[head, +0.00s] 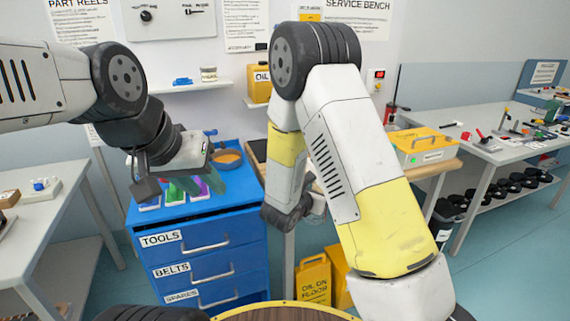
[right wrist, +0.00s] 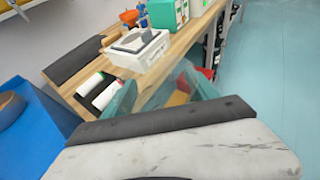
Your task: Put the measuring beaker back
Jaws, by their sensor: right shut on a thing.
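My right gripper (right wrist: 160,80) shows its teal fingers in the right wrist view, spread around a clear, hard-to-see thing (right wrist: 168,93) that appears to be the measuring beaker. Yellow and red show behind or through it. It is held beside the edge of the wooden bench (right wrist: 155,82).
The cabinet top carries small coloured trays (head: 174,196) and an orange-brown bowl (head: 227,158). On the wooden bench are a white box (right wrist: 137,48), a green container (right wrist: 167,12) and white rolls (right wrist: 104,95). Open floor lies right.

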